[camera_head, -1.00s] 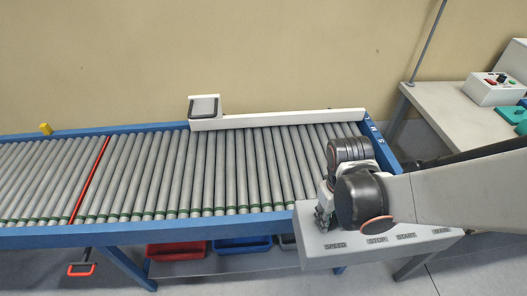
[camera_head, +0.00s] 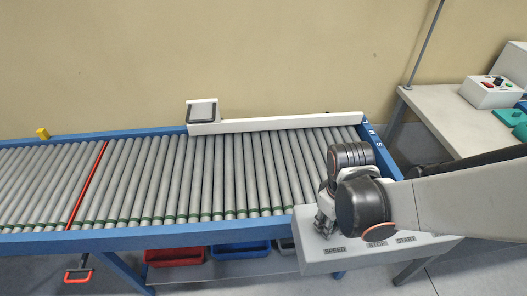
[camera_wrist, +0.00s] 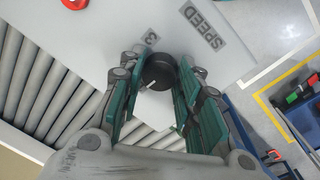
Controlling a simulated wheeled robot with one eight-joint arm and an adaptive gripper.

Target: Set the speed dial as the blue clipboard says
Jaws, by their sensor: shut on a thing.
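The speed dial (camera_wrist: 158,71) is a round black knob with a pale pointer mark at its lower left, in the wrist view. It sits on a light grey control box (camera_head: 362,261) labelled SPEED (camera_wrist: 203,27), with a "3" printed near the dial. My gripper (camera_wrist: 159,76) is shut on the dial, its teal fingers on either side of it. In the head view my gripper (camera_head: 324,226) is over the left end of the box and hides the dial. No blue clipboard can be made out in these frames.
A roller conveyor (camera_head: 200,175) with a blue frame lies behind and left of the box. A red button (camera_wrist: 75,3) shows on the box top. Red (camera_head: 175,257) and blue (camera_head: 240,251) bins stand below the conveyor. A grey table (camera_head: 440,112) with a button box (camera_head: 492,92) is at right.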

